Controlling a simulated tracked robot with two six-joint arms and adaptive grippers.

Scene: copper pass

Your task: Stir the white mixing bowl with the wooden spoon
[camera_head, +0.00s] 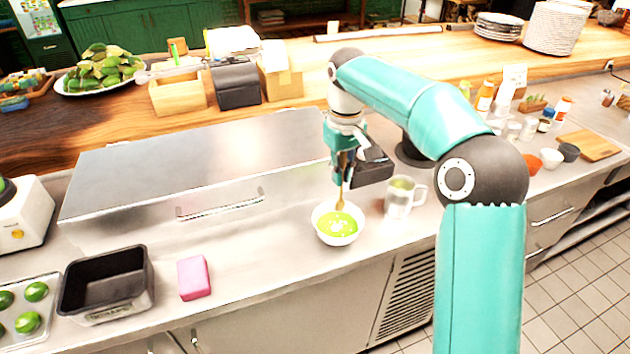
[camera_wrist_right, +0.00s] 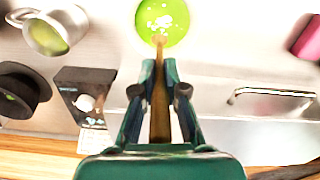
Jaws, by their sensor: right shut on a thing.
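The white mixing bowl (camera_head: 320,212) stands on the steel counter and holds a bright green liquid with white specks. The green contents also show at the top of the right wrist view (camera_wrist_right: 163,18). My right gripper (camera_head: 341,178) is above the bowl, pointing down, shut on the wooden spoon (camera_head: 340,200). The spoon runs between the fingers in the right wrist view (camera_wrist_right: 159,95), and its lower end reaches into the green liquid. The spoon's tip is hidden in the liquid. My left gripper is not in view.
A clear jug (camera_head: 398,198) stands close to the right of the bowl. A pink sponge (camera_head: 194,277) and a black tin (camera_head: 106,284) lie to the left. A steel lidded box with a handle (camera_head: 200,165) stands behind. Bare counter lies between sponge and bowl.

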